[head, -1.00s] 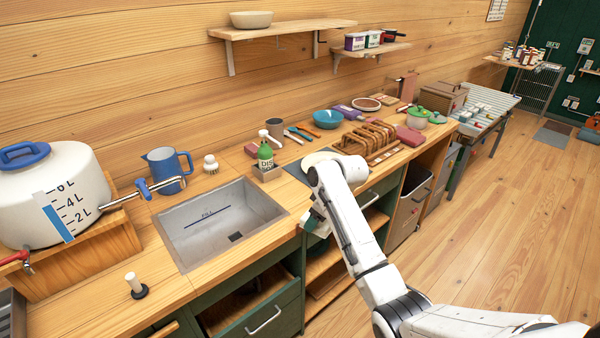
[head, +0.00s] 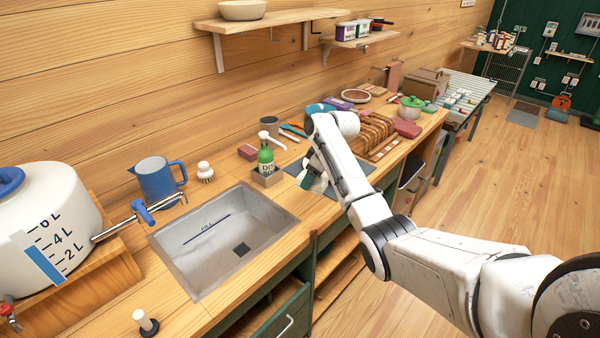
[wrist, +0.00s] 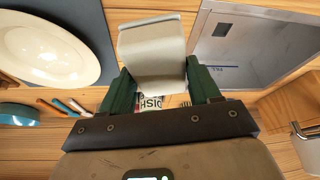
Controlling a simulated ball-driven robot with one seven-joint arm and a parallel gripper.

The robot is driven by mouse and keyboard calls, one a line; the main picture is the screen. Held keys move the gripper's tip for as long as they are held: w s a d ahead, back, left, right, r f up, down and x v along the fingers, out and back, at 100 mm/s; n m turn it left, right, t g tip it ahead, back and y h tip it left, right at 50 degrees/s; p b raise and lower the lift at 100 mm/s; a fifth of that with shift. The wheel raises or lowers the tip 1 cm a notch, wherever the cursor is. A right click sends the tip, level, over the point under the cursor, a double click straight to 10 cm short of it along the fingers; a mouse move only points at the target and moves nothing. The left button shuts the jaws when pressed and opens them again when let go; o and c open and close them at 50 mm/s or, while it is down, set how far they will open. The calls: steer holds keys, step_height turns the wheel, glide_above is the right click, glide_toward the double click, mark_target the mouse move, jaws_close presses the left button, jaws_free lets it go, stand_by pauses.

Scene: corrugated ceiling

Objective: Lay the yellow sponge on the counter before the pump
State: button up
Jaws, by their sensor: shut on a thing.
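My gripper (wrist: 156,80) has its two green fingers closed on a pale grey-beige block (wrist: 152,50) in the wrist view. No yellow shows on it, so I cannot tell by colour whether it is the sponge. In the head view my gripper (head: 312,181) is over the counter, right of the sink, and its load is hardly visible. The green dish-soap bottle with a white pump top (head: 265,155) stands in a small caddy (head: 265,178) behind the sink's right corner, left of my gripper. Part of its DISH label (wrist: 150,103) shows beyond the block in the wrist view.
The sink (head: 225,235) lies left of my gripper. A wooden rack (head: 372,135) stands farther right. Bare wood shows (head: 285,215) along the front edge.

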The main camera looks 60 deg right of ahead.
mark_target(321, 180)
steer(key=shift+w, duration=0.1)
stand_by(0.3)
steer(key=shift+f+b, duration=2.65)
steer(key=shift+f, duration=1.4)
steer(key=o, duration=1.1)
steer(key=b+v, duration=0.1)
steer(key=v, duration=1)
steer(key=shift+f, duration=0.1)
step_height(321, 180, up, 6)
steer(key=p, duration=0.6)
